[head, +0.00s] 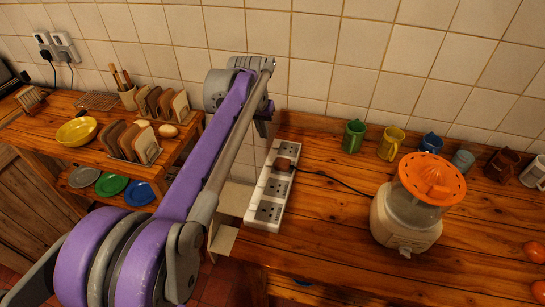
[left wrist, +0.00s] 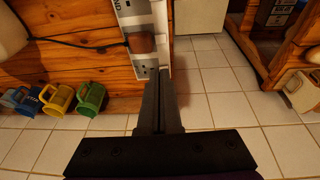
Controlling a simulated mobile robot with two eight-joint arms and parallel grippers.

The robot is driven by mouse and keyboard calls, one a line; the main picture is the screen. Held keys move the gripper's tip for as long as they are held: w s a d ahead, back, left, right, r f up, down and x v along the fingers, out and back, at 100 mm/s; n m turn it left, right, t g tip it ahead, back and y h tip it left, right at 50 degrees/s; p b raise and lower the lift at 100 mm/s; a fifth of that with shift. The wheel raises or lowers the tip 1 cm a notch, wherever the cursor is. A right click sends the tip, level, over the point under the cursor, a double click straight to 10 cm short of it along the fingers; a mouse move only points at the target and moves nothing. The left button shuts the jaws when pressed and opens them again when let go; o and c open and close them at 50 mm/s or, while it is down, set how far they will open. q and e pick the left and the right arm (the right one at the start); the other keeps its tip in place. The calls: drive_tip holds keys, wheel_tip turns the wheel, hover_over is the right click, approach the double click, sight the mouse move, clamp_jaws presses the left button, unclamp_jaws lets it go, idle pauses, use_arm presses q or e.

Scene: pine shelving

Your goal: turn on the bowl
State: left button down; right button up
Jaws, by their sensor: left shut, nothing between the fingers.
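A yellow bowl (head: 76,131) sits on the left wooden shelf. An electric juicer (head: 405,222) with a cream body and an orange top (head: 432,178) stands on the right counter. A white power strip (head: 269,212) lies at that counter's left edge, with a brown plug (head: 282,164) and dark cord in it. The strip also shows in the left wrist view (left wrist: 136,12), with the plug (left wrist: 141,43). My left gripper (head: 264,126) is by the strip's far end; its fingers (left wrist: 158,74) are shut and empty, close to the strip's end. Contact is unclear. My right gripper is out of view.
Green (head: 353,136), yellow (head: 391,144) and other mugs line the tiled wall. Toast racks (head: 134,142) stand on the left shelf, with plates (head: 111,185) below. A gap separates the two counters. My purple arm crosses the head view's middle.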

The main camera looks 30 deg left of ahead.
use_arm(q)
approach(272, 162)
drive_tip(key=x, duration=0.5)
drive_tip(key=shift+w+a, duration=0.15)
drive_tip(key=shift+f, duration=0.75)
